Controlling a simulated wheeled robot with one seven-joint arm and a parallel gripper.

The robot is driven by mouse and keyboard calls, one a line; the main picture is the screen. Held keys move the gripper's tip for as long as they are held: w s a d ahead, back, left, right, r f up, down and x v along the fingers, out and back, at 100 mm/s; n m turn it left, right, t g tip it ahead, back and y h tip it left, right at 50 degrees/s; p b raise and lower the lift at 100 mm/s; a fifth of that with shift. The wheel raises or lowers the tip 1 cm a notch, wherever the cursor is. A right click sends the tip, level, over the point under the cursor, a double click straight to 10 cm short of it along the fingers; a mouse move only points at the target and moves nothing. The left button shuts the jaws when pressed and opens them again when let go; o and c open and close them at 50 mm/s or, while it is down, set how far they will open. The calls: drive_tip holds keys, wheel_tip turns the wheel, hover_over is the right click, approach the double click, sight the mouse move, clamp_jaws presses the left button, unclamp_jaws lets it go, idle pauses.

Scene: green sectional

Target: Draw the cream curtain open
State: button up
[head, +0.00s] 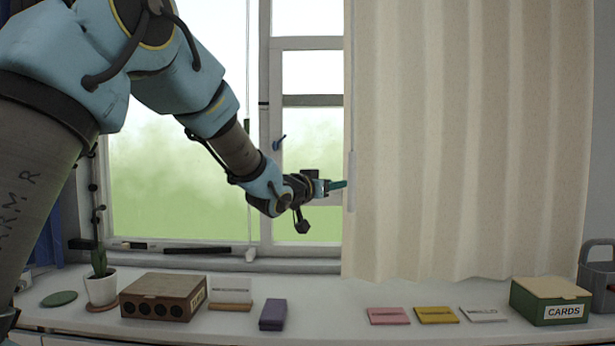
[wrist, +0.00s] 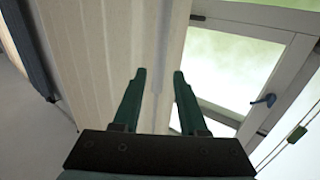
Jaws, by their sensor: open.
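The cream curtain (head: 470,140) hangs in soft folds over the right part of the window, with its left edge near the window's middle. A slim pale pull bar (head: 352,182) hangs along that edge. My gripper (head: 345,184) points right, with its green fingertips close to the bar and the curtain edge. In the wrist view my gripper (wrist: 159,75) is open, with its two fingers apart. The curtain (wrist: 95,40) fills the area ahead and to the left, and its pale edge strip lies in line with the gap. I cannot tell whether the fingers touch it.
The window frame (head: 264,120) and a blue window handle (head: 279,142) are left of the curtain. The white sill counter (head: 340,312) below holds a cactus pot (head: 101,288), a brown box (head: 163,297), coloured cards (head: 436,314) and a green card box (head: 549,300).

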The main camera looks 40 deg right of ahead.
sight(350, 178)
drive_tip(key=p+x, duration=0.1)
drive_tip(key=x, duration=0.2)
drive_tip(key=p+x, duration=0.2)
drive_tip(key=x, duration=0.1)
drive_tip(key=p+x, duration=0.1)
drive_tip(key=x, duration=0.2)
drive_tip(key=shift+w+d+r, duration=0.1)
drive_tip(key=shift+d+r, duration=0.2)
drive_tip(key=shift+r, duration=0.05)
drive_tip(key=shift+w+d+f+p, duration=0.15)
drive_tip(key=shift+d+p, duration=0.25)
drive_tip(key=shift+d, duration=0.25)
drive_tip(key=shift+c, duration=0.2)
clamp_jaws()
